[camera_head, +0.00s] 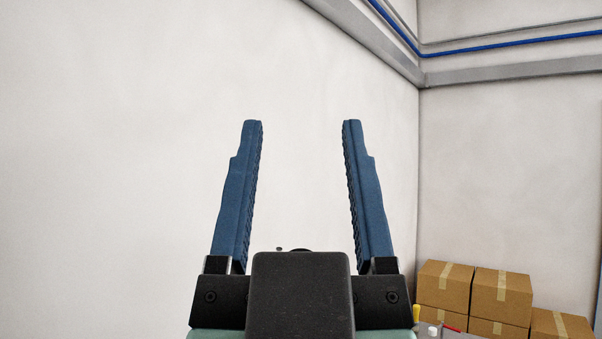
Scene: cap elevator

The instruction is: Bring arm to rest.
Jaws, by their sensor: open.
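My gripper (302,124) is in the middle of the head camera view. Its two blue ridged fingers point up and stand wide apart. Nothing is between them, only the bare white wall behind shows there. The black gripper body (300,295) fills the bottom centre and hides what lies behind it. The rest of my arm is mostly out of view.
Several taped cardboard boxes (446,286) are stacked at the lower right, by the room corner. In front of them is part of a grey surface with small yellow, white and red items. A blue pipe (510,44) runs high along the walls.

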